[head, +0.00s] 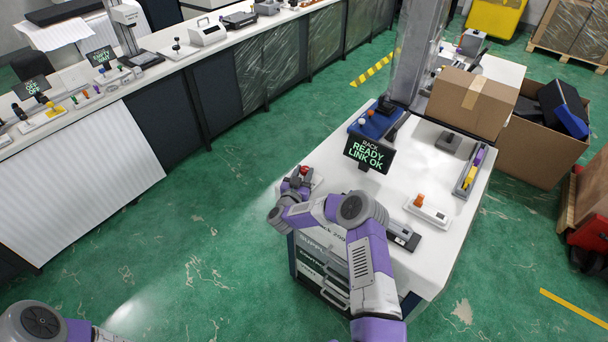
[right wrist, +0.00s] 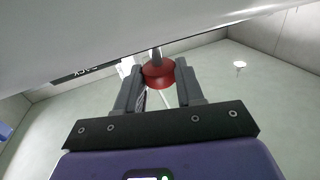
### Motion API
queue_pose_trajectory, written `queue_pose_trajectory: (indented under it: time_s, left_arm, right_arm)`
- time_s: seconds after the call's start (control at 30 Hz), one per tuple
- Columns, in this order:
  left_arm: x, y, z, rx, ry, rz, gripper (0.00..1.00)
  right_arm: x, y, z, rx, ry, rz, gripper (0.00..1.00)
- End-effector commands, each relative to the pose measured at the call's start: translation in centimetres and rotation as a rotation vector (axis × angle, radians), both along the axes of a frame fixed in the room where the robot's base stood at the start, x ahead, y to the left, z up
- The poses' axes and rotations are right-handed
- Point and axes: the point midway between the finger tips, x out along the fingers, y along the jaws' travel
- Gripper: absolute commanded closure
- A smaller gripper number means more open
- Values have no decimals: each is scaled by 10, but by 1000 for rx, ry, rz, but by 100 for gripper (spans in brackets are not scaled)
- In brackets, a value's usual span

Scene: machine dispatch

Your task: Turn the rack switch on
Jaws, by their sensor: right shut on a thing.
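A black display (head: 369,153) on the white rack table (head: 340,155) reads "RACK READY LINK OK". My right gripper (head: 299,180) is at the table's left edge, shut on a red knob (head: 304,170). In the right wrist view the red knob (right wrist: 158,74) sits between the two fingers of my gripper (right wrist: 158,85), with a grey stem joining it to the pale surface above. My gripper and forearm hide most of the base that the knob stands on. My left gripper is out of view; only part of my left arm shows at the bottom left.
A white box with an orange knob (head: 420,201) and a tray of coloured parts (head: 470,172) lie on the table's right side. A blue unit (head: 374,122) and a cardboard box (head: 472,101) stand farther back. Green floor lies open left of the table.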

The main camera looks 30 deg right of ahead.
Motion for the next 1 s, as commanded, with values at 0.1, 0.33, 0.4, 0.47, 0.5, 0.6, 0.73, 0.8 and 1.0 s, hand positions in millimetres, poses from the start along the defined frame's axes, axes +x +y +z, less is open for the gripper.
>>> queue_pose_trajectory:
  time_s: [0.1,0.33,0.4,0.47,0.5,0.6,0.73,0.8,1.0]
  left_arm:
    - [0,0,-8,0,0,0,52]
    - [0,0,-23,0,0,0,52]
    - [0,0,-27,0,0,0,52]
    - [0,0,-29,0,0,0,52]
    - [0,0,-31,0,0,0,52]
    - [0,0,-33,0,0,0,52]
    - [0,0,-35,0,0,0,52]
    - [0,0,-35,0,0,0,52]
    - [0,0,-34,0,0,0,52]
  right_arm:
    - [3,3,-1,-2,-4,-83,93]
    - [4,3,-2,0,-5,-227,93]
    - [4,3,-2,0,-5,-262,93]
    - [5,3,-2,1,-5,-286,93]
    - [5,3,-2,1,-4,-298,93]
    - [5,4,-1,1,-2,-322,93]
    - [5,3,-1,2,-1,-341,93]
    - [5,3,-1,2,-1,-344,93]
    - [5,3,0,2,0,-344,93]
